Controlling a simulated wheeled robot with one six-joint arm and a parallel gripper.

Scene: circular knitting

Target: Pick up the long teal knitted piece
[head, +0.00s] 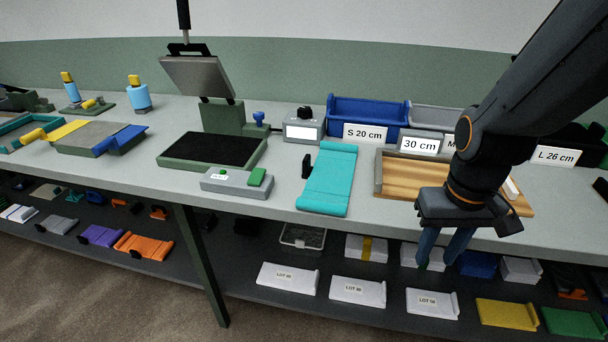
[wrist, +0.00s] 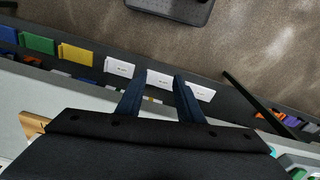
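The long teal knitted piece (head: 328,182) lies flat on the grey table in the head view, lengthwise from back to front, its near end close to the front edge. A small black part shows at its left side. My gripper (head: 437,262) is to the right of it, fingers pointing down, in front of the table's edge in the picture. In the wrist view my gripper (wrist: 160,76) has its two blue fingers apart with nothing held between them.
A wooden board (head: 400,172) lies right of the teal piece, partly behind my arm. A grey box with a green button (head: 236,182) and a press (head: 212,150) stand to its left. A blue bin (head: 368,113) is behind. A lower shelf (head: 390,312) holds several labelled white pieces.

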